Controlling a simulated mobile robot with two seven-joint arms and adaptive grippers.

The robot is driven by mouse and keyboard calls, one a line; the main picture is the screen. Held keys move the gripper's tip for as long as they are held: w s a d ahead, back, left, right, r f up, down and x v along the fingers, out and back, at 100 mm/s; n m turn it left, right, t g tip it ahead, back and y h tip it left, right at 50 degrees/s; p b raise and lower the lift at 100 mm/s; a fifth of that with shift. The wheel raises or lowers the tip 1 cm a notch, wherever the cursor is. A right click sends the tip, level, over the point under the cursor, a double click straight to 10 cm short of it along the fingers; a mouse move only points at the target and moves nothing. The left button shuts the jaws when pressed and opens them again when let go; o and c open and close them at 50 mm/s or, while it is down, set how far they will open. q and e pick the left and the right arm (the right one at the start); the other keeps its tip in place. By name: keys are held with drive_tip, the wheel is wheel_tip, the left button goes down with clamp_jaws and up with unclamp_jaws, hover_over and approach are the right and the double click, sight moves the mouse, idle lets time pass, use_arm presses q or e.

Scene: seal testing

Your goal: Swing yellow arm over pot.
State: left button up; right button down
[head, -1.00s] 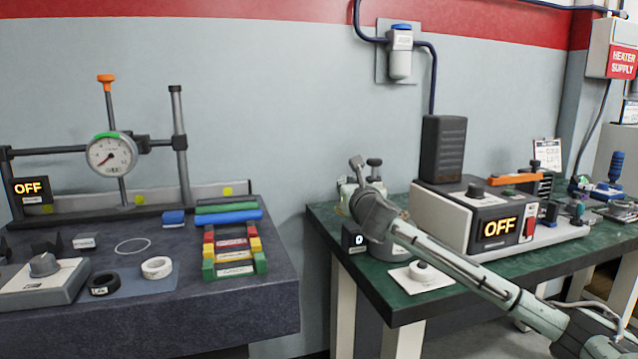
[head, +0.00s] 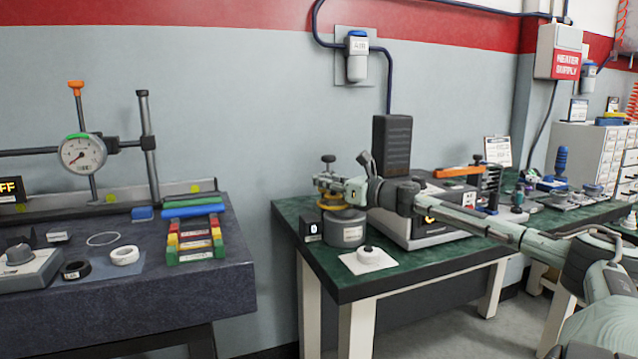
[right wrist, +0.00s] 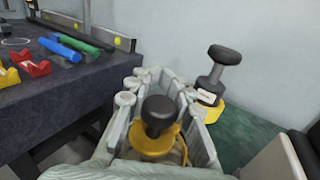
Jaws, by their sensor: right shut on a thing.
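The grey pot (head: 346,231) stands on the green bench's left part, with the yellow arm (head: 332,206) at its top, partly hidden by my gripper. My right gripper (head: 334,187) reaches in from the right at that height. In the right wrist view, its fingers (right wrist: 165,105) are shut around a yellow part (right wrist: 152,143) with a black knob (right wrist: 159,112), which I take to be the yellow arm. A second black knob (right wrist: 219,66) rises from another yellow piece beyond the fingers. The exact contact is hidden. My left gripper is not in view.
A box with a dark display (head: 442,216) stands right of the pot, under my right forearm. A white pad with a knob (head: 368,260) lies in front. The green bench (head: 300,208) is separated by a gap from the dark bench (head: 205,282) at left.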

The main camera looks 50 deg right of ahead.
drive_tip(key=shift+s+n+y, duration=0.2)
drive_tip(key=shift+n+y, duration=0.2)
drive_tip(key=shift+y, duration=0.2)
drive_tip(key=c, duration=1.4)
unclamp_jaws()
drive_tip(key=shift+o, duration=0.2)
drive_tip(key=shift+s+d+f, duration=0.1)
drive_tip(key=shift+s+f, duration=0.1)
drive_tip(key=shift+s, duration=0.4)
drive_tip(key=s+d, duration=0.1)
drive_tip(key=s, duration=0.9)
drive_tip(key=shift+s+d+r, duration=0.15)
drive_tip(key=shift+s+r, duration=0.1)
drive_tip(key=shift+s, duration=0.1)
